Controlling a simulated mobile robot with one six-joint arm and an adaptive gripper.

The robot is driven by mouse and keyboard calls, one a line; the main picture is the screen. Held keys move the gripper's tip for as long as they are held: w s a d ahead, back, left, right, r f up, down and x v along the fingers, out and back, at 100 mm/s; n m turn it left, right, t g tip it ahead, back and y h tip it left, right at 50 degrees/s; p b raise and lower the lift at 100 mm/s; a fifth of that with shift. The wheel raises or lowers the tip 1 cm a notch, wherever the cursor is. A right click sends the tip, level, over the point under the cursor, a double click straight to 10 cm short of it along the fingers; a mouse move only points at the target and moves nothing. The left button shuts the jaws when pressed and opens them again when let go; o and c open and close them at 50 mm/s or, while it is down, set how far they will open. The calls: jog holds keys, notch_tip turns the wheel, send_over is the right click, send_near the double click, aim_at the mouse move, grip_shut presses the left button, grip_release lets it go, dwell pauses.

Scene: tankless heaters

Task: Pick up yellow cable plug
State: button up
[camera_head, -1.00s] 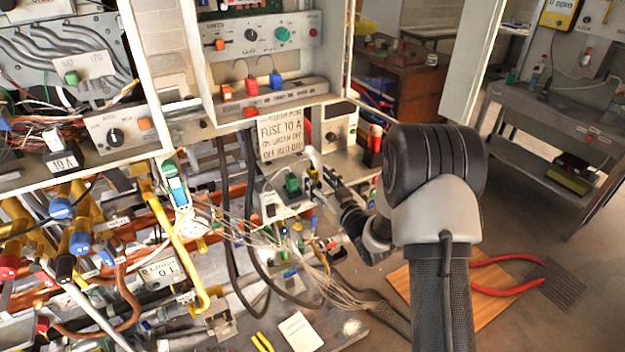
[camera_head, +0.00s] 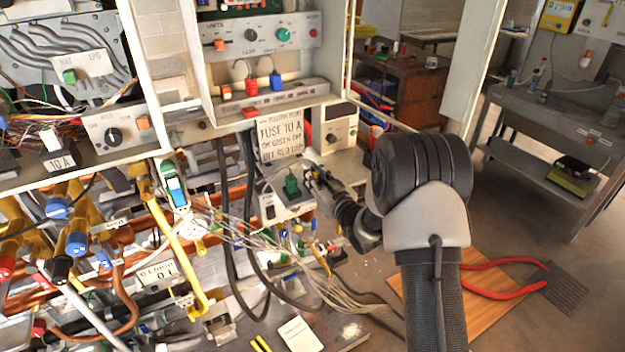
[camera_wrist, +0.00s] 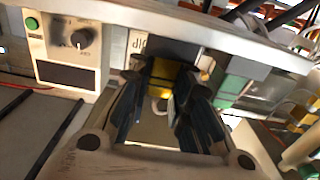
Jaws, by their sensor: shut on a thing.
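My gripper (camera_wrist: 165,92) shows in the wrist view with its two dark fingers around a yellow plug (camera_wrist: 162,73). The fingers close on its sides near their tips, and a pale rounded part shows just below the yellow. A dark block is just beyond the plug. In the head view my gripper (camera_head: 314,172) is beside the white socket box (camera_head: 270,208) at the right of the bench. The plug cannot be made out there, as the gripper hides that spot.
A green plug (camera_head: 291,185) sits in the socket box, close to my gripper. Thin loose wires and thick black cables (camera_head: 232,230) lie to the left. A control box with a knob (camera_wrist: 72,45) stands ahead. Red-handled pliers (camera_head: 505,292) lie at the lower right.

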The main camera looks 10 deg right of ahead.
grip_shut()
